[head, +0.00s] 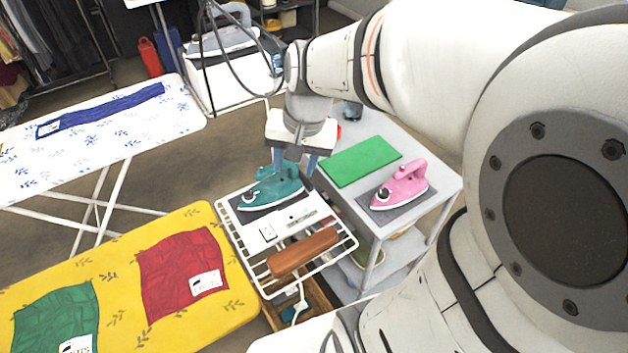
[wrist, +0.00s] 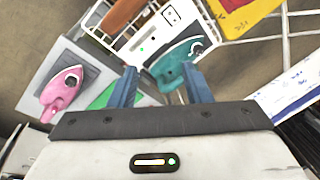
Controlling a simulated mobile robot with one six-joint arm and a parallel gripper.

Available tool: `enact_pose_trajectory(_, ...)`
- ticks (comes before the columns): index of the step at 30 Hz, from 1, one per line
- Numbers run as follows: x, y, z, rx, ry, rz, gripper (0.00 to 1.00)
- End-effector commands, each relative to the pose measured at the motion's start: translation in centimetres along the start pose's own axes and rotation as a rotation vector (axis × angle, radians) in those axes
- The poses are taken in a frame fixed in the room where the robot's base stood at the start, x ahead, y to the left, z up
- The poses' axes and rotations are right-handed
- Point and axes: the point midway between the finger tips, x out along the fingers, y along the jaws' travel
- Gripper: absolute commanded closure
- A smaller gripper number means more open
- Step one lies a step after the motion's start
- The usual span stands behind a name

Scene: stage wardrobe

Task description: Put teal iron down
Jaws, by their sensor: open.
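The teal iron (head: 272,190) rests on a dark pad on the white wire rack at the end of the yellow ironing board. In the wrist view the teal iron (wrist: 188,58) lies just beyond my fingertips. My gripper (head: 292,168) is above the iron's rear end, pointing down. In the wrist view its two blue fingers (wrist: 160,82) stand apart with the iron's handle end near the gap between them. I cannot tell whether a finger touches the iron.
A grey side table (head: 437,195) to the right carries a pink iron (head: 402,186) and a green mat (head: 362,160). A brown sleeve board (head: 303,252) lies on the rack's front. The yellow board (head: 130,262) holds red and green cloths. A white-blue board (head: 110,135) stands left.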

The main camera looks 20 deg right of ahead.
Motion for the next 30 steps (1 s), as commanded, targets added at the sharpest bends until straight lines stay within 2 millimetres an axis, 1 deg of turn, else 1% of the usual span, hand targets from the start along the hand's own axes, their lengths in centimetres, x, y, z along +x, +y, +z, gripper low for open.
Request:
enact_pose_trajectory(1,-0.7,0.4,1.7,-0.086,0.03,0.014,0.56)
enact_pose_trajectory(3,-1.2,1.2,3.5,-0.2,0.061,0.04,0.56)
enact_pose_trajectory(6,-1.6,2.1,5.5,-0.326,0.095,0.071,0.56)
enact_pose_trajectory(8,-1.8,2.5,6.3,-0.381,0.109,0.086,0.56)
enact_pose_trajectory(10,-2.0,4.0,6.3,-0.419,0.12,0.099,0.56)
enact_pose_trajectory(12,-2.0,4.4,6.6,-0.44,0.125,0.106,0.56)
enact_pose_trajectory(30,-2.0,4.3,6.7,-0.449,0.126,0.107,0.56)
